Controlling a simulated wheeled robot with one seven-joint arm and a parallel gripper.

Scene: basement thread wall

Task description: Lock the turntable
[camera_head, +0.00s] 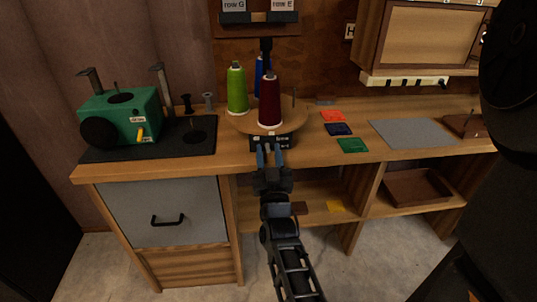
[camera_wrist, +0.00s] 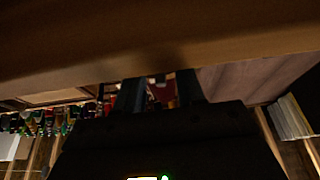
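The turntable (camera_head: 238,124) is a round wooden disc on the bench. It carries a green thread cone (camera_head: 237,90), a dark red cone (camera_head: 269,101) and a blue cone (camera_head: 259,72), partly hidden behind them. A thin bare peg (camera_head: 294,98) stands at its right. A black block with small white labels (camera_head: 284,138) shows at the turntable's front; its lock part is too small to make out. My gripper (camera_head: 270,156) is just in front of this block, its two blue-grey fingers apart. In the wrist view the fingers (camera_wrist: 160,92) are also apart, with a blurred red and white patch beyond them.
A green machine (camera_head: 121,118) on a black mat stands left. Orange, navy and green squares (camera_head: 352,145) and a grey mat (camera_head: 412,133) lie right. Below are a drawer (camera_head: 165,212) and open shelves. A brown surface (camera_wrist: 160,35) fills the wrist view's top closely.

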